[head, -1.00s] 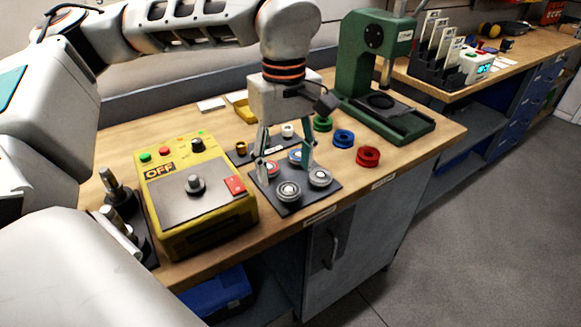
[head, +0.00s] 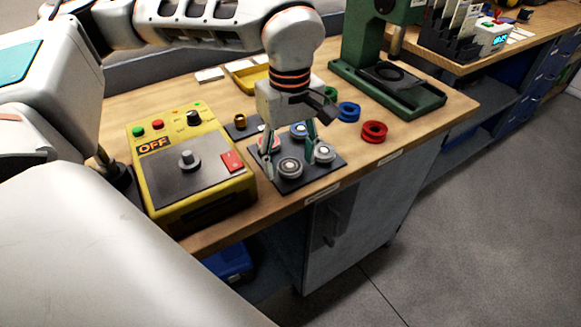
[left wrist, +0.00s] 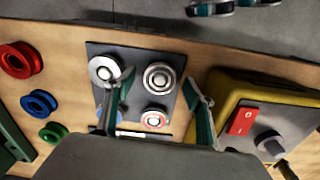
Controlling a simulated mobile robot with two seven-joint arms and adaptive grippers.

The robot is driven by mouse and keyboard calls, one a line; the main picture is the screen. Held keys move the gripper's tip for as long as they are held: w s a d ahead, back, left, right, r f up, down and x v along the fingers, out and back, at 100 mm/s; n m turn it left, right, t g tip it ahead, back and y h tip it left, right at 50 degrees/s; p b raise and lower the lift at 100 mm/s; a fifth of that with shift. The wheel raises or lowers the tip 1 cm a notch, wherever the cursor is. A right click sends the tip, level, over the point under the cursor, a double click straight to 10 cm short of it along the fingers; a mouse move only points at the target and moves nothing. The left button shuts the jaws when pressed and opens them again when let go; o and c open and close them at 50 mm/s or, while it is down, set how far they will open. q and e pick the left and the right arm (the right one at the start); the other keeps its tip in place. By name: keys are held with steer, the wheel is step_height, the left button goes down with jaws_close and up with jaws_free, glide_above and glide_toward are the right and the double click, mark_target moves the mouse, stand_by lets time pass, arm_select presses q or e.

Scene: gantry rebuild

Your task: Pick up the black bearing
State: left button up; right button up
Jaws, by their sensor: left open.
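Several round bearings lie on a dark plate (head: 330,165) at the bench's front edge. The one with a dark ring around its pale hub, which looks like the black bearing (head: 289,169), is at the plate's front and also shows in the left wrist view (left wrist: 158,78). A grey bearing (head: 324,153) is right of it; red-ringed (left wrist: 153,119) and blue (head: 299,130) ones lie behind. My left gripper (head: 290,164) is open, pointing down, its fingers on either side of the dark-ringed bearing; contact cannot be told. Grey and teal parts at the left wrist view's top edge look like my right gripper (left wrist: 235,8).
A yellow control box (head: 192,175) stands close left of the plate. Red (head: 374,131) and blue (head: 348,111) spools lie to the right, before a green press (head: 415,100). A yellow tray (head: 248,77) is behind.

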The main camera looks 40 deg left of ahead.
arm_select(q)
steer(key=c, duration=1.2)
